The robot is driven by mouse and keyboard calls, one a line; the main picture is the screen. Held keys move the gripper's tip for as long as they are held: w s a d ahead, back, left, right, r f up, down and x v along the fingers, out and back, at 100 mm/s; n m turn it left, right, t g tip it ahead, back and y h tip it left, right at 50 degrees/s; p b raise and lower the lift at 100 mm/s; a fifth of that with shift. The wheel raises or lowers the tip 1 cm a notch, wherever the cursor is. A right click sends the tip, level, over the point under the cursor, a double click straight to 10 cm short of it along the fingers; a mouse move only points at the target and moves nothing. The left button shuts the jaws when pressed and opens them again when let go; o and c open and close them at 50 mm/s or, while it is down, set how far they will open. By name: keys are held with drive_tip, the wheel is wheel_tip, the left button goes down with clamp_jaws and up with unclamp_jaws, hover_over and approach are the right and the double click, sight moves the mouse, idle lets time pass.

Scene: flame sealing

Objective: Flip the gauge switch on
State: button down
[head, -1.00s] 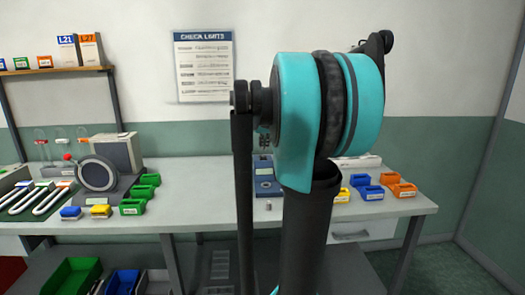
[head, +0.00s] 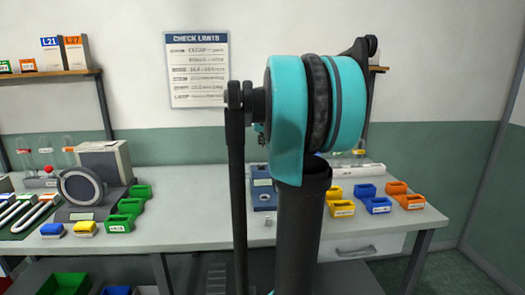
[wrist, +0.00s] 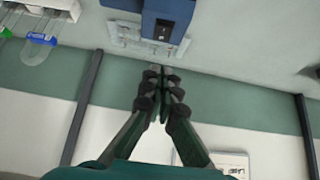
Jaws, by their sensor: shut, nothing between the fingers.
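A blue gauge-like device (head: 263,191) with a pale display stands on the bench behind my arm in the head view. A blue box (wrist: 168,14), which looks like the same device, is at the top of the wrist view, with a pale plate (wrist: 128,38) beside it. A small dark part on its face is too small to identify as the switch. My gripper (wrist: 160,72) is shut and empty, its fingertips just below the plate in the wrist view. I cannot tell whether they touch anything. In the head view my arm hides the gripper.
The bench (head: 195,190) carries green bins (head: 125,215) on the left and blue and orange bins (head: 398,190) on the right. A round-faced instrument (head: 84,187) stands at the left. A check limits chart (head: 198,70) hangs on the wall. Glass tubes (wrist: 37,50) show upper left in the wrist view.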

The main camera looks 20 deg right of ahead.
hover_over(261, 167)
drive_tip(key=s, duration=0.2)
drive_tip(key=f, duration=0.6)
drive_tip(key=shift+w+a+f, duration=0.15)
drive_tip(key=shift+w+f, duration=0.05)
drive_tip(key=shift+w, duration=0.05)
wheel_tip(261, 167, down, 3)
drive_tip(key=shift+f, duration=0.2)
drive_tip(key=shift+s+f, duration=0.1)
drive_tip(key=shift+f, duration=0.4)
drive_tip(key=shift+s+a+f, duration=0.1)
drive_tip(key=shift+s+f, duration=0.1)
drive_tip(key=shift+f, duration=0.35)
drive_tip(key=shift+r, duration=0.2)
drive_tip(key=shift+r, duration=0.7)
drive_tip(key=shift+r, duration=0.15)
